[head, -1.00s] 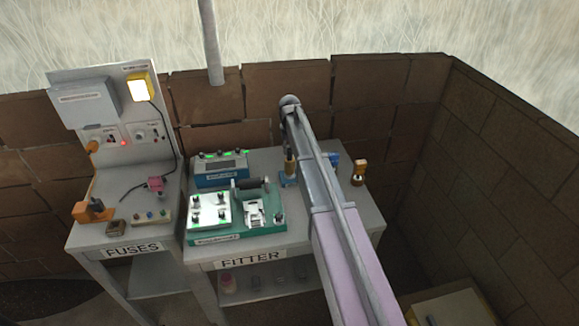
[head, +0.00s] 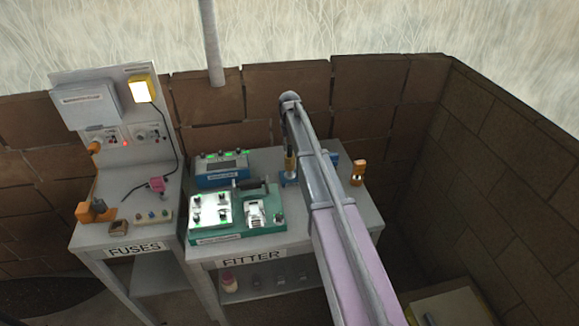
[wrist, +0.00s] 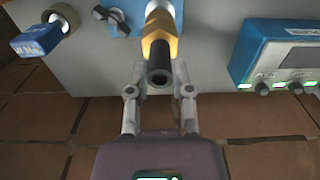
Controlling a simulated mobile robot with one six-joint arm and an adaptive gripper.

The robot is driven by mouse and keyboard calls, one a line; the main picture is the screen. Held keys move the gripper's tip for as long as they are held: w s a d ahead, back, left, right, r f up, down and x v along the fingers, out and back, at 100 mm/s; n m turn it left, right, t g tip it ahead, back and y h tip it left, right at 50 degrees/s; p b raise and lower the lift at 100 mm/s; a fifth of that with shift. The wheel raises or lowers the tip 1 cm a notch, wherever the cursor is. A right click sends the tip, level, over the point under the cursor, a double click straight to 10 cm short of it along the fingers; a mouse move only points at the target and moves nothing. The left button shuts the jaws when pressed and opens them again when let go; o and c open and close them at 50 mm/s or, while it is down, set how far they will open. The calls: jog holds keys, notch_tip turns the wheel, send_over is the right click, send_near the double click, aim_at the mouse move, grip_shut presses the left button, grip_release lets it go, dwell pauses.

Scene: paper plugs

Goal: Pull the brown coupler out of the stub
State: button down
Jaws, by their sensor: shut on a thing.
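In the wrist view, my gripper (wrist: 159,88) is shut on the black end of the brown coupler (wrist: 159,48), which has a golden-brown hex body. The coupler's far end meets a grey stub (wrist: 162,6) beside a blue mount (wrist: 122,17). How deep it sits in the stub cannot be told. In the head view the coupler (head: 290,163) shows small and upright above the blue mount (head: 288,180), just left of my arm. My gripper's fingers cannot be made out there.
A blue plug (wrist: 38,40) lies left in the wrist view; a blue meter (wrist: 283,55) is at right. In the head view, an orange-brown fitting (head: 358,172) stands right of my arm, and a green tester (head: 240,215) sits left. A brick wall (head: 290,100) is close behind.

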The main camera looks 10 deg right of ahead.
jog(key=shift+r+p, duration=0.4)
jog(key=shift+r, duration=0.05)
dwell(0.4)
jog(key=shift+r+p, duration=1.4)
jog(key=shift+r, duration=0.05)
jog(key=shift+s+f, duration=0.1)
